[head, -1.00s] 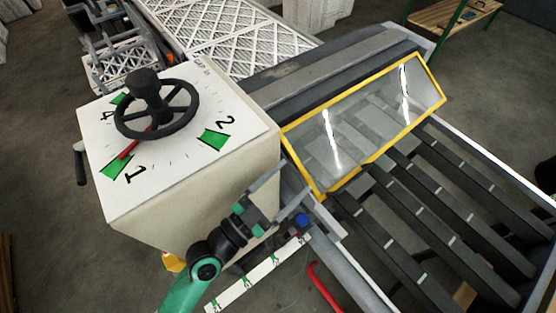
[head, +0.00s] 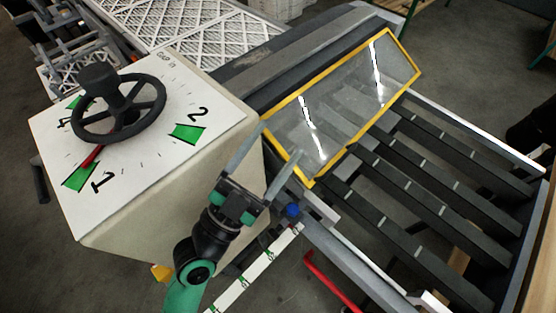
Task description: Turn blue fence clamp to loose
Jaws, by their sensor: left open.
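The blue fence clamp (head: 292,210) is a small blue knob on the machine's near side, at the upper end of a white scale strip with green marks (head: 254,272). My left gripper (head: 262,165) is just up and to the left of the clamp. Its two fingers are spread apart with nothing between them, and the right finger is close to the clamp. I cannot tell whether that finger touches anything. My right gripper is not in view.
A cream box with a dial and black handwheel (head: 118,108) stands left of the gripper. A yellow-framed clear guard (head: 345,100) slopes behind the clamp. Dark slats (head: 430,190) lie to the right. A red bar (head: 330,280) is below the clamp.

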